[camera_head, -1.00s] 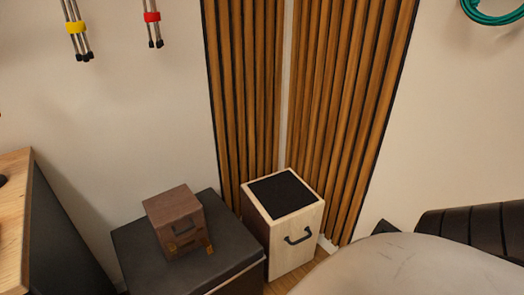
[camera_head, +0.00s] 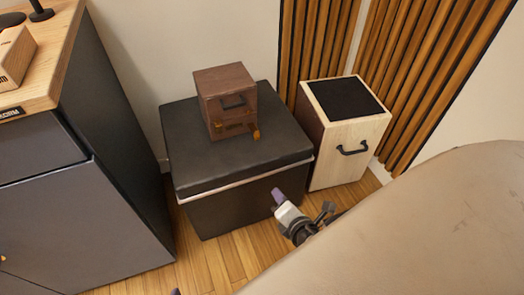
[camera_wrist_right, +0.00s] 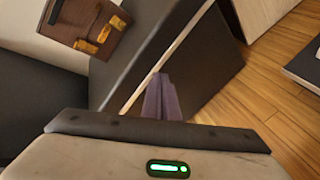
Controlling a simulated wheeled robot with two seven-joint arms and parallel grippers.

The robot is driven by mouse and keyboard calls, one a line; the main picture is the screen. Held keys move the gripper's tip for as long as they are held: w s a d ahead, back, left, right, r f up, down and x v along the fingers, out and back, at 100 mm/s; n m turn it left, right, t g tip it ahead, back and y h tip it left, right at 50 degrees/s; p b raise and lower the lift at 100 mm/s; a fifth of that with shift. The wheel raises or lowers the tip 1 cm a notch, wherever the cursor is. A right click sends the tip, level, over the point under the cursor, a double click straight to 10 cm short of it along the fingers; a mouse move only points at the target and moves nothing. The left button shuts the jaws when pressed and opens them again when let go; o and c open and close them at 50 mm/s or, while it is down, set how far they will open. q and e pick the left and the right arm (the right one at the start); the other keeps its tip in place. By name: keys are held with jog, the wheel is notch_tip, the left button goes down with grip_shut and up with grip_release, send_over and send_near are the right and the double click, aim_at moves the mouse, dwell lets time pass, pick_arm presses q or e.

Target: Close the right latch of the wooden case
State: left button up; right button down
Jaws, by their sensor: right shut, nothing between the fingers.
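The small brown wooden case (camera_head: 226,92) stands on a black-topped box, its front with a dark handle facing me. Brass-coloured latch parts show low on its front; the right latch (camera_head: 256,133) sticks out at the lower right corner. In the right wrist view the case (camera_wrist_right: 84,22) is at the upper left, cut by the frame edge, with its brass parts (camera_wrist_right: 88,47) visible. My right gripper (camera_head: 277,194) is shut and empty, in front of the black box, below and right of the case, apart from it.
The black box (camera_head: 193,176) bears the case and has free room on its top. A pale wooden box with a dark top (camera_head: 325,135) stands to its right. A grey cabinet with a wooden top (camera_head: 110,215) stands at left. Wooden floor (camera_head: 225,255) shows between.

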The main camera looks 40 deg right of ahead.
aim_at(262, 153)
pick_arm(q)
jog(key=shift+m+g+h, duration=0.3)
jog(key=shift+m+h, duration=0.1)
jog(key=f+b, duration=0.1)
jog(key=b, duration=0.1)
jog(key=d+f+b, duration=0.1)
jog(key=f+b, duration=0.1)
jog(key=d+f+b, duration=0.1)
jog(key=b, duration=0.1)
jog(key=shift+d+f, duration=0.15)
pick_arm(e)
jog(key=w+d+n+t, duration=0.3)
jog(key=w+n+t, duration=0.2)
jog(key=n, duration=0.7)
jog(key=shift+w+d+r+n+t, duration=0.25)
jog(key=shift+w+r+n+t, duration=0.1)
jog(key=shift+w, duration=0.75)
jog(key=shift+h, duration=0.4)
jog(key=b+x, duration=0.2)
jog(key=x, duration=0.7)
jog(key=shift+w+f, duration=0.15)
pick_arm(q)
jog(key=shift+w+d+r+t+h, duration=0.25)
jog(key=shift+d+r+t+h, duration=0.35)
jog(key=shift+r, duration=0.3)
pick_arm(e)
jog(key=shift+w, duration=0.4)
pick_arm(q)
jog(key=shift+d+r, duration=0.1)
jog(key=shift+r, duration=0.05)
